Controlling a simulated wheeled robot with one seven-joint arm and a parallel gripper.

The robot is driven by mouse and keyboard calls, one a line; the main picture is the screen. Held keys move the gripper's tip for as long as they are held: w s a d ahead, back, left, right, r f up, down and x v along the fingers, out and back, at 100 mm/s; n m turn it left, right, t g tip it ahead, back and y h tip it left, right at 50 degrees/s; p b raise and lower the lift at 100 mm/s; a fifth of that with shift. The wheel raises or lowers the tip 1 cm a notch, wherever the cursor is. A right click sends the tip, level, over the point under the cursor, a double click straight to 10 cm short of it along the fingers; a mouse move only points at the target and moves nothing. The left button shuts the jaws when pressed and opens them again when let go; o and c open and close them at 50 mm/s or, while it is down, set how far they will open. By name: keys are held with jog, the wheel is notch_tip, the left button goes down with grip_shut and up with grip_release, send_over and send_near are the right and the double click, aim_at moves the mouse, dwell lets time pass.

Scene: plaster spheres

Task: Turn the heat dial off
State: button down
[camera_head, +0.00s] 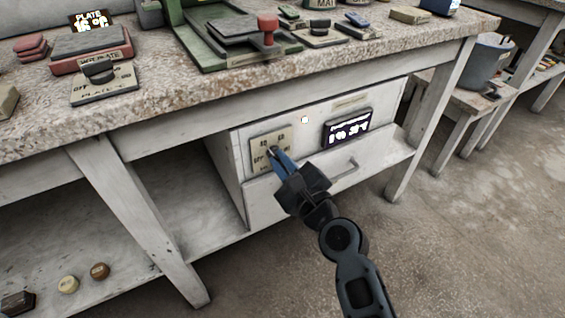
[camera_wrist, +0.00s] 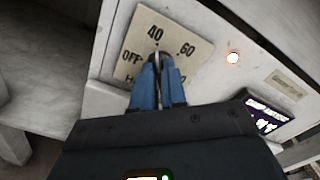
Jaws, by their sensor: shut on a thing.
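The heat dial's cream plate (camera_head: 262,146) is on the white front of a drawer cabinet under the bench. In the wrist view the plate (camera_wrist: 179,36) shows the marks OFF, 40 and 60, with lower lettering partly covered. My gripper (camera_head: 275,152) has its blue fingers at the plate's middle, shut on the dial knob. In the wrist view the fingers (camera_wrist: 158,66) close around a thin, light knob (camera_wrist: 157,52). The knob's upper end points roughly towards 40. Most of the knob is hidden by the fingers.
A lit indicator (camera_head: 305,120) and a dark display (camera_head: 347,129) sit right of the dial. A drawer handle (camera_head: 349,168) is below. The bench top (camera_head: 187,88) above carries stamps and a second dial plate (camera_head: 104,87). Open floor lies to the right.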

jog(key=n+b, duration=0.1)
jog(key=n, duration=0.2)
jog(key=shift+f, duration=0.15)
jog(key=n+b, duration=0.1)
jog(key=n, duration=0.3)
jog(key=n+b, duration=0.3)
jog(key=n, duration=0.3)
jog(key=shift+n, duration=0.3)
dwell(0.3)
jog(key=c, duration=1.2)
grip_release()
jog(key=v, duration=0.7)
jog(key=shift+s+d+p, duration=0.2)
jog(key=shift+s+p, duration=0.15)
jog(key=shift+p, duration=0.05)
